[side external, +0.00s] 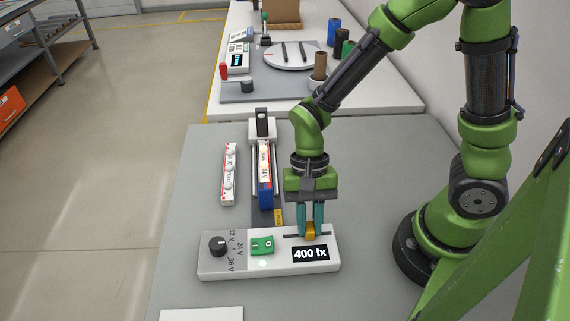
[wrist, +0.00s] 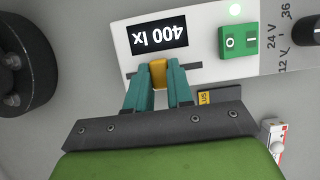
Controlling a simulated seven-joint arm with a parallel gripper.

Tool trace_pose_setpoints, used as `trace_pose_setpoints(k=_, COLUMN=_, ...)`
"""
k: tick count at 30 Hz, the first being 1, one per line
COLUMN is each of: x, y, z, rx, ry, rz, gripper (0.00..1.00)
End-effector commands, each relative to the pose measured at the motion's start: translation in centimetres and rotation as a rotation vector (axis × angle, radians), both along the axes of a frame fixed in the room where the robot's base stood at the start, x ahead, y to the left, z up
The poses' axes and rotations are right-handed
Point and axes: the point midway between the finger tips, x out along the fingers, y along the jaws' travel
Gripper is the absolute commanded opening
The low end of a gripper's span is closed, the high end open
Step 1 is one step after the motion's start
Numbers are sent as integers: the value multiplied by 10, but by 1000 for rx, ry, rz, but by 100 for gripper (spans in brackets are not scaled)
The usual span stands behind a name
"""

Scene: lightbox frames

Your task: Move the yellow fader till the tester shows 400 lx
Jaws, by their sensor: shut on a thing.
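The white tester box (side external: 215,268) lies near the front of the grey table. Its black display (side external: 310,254) reads 400 lx, and the same reading shows upside down in the wrist view (wrist: 158,34). The yellow fader (side external: 310,231) sits in a dark slot along the box's back edge, above the display. My gripper (side external: 311,228) points down with its teal fingers closed on the fader from both sides. In the wrist view the fader (wrist: 158,73) shows between the fingertips. The fingers hide part of the slot.
A green switch (side external: 262,246) and a black knob (side external: 217,245) marked 12 V, 24 V and 36 V are on the box's left. A blue block (side external: 265,193) on rails and a white strip (side external: 229,175) lie behind. Table left of the box is clear.

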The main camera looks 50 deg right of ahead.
Motion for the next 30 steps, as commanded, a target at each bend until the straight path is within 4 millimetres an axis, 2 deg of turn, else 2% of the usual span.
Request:
trace_pose_setpoints(k=3, x=-3, y=-3, z=-4, rx=-8, ry=8, rz=1, gripper=0)
trace_pose_setpoints(k=4, x=-3, y=-3, z=-4, rx=-9, ry=9, rz=2, gripper=24)
trace_pose_setpoints(k=9, x=-4, y=-3, z=-4, rx=-9, ry=9, rz=2, gripper=47)
trace_pose_setpoints(k=16, x=-3, y=-4, z=-4, rx=-9, ry=9, rz=2, gripper=47)
trace_pose_setpoints(k=20, x=0, y=-5, z=5, rx=-7, ry=4, rz=3, gripper=47)
trace_pose_setpoints(k=23, x=6, y=-9, z=21, rx=-4, ry=-1, rz=0, gripper=47)
trace_pose_setpoints(k=30, x=23, y=-24, z=76, rx=-3, ry=-6, rz=-3, gripper=47)
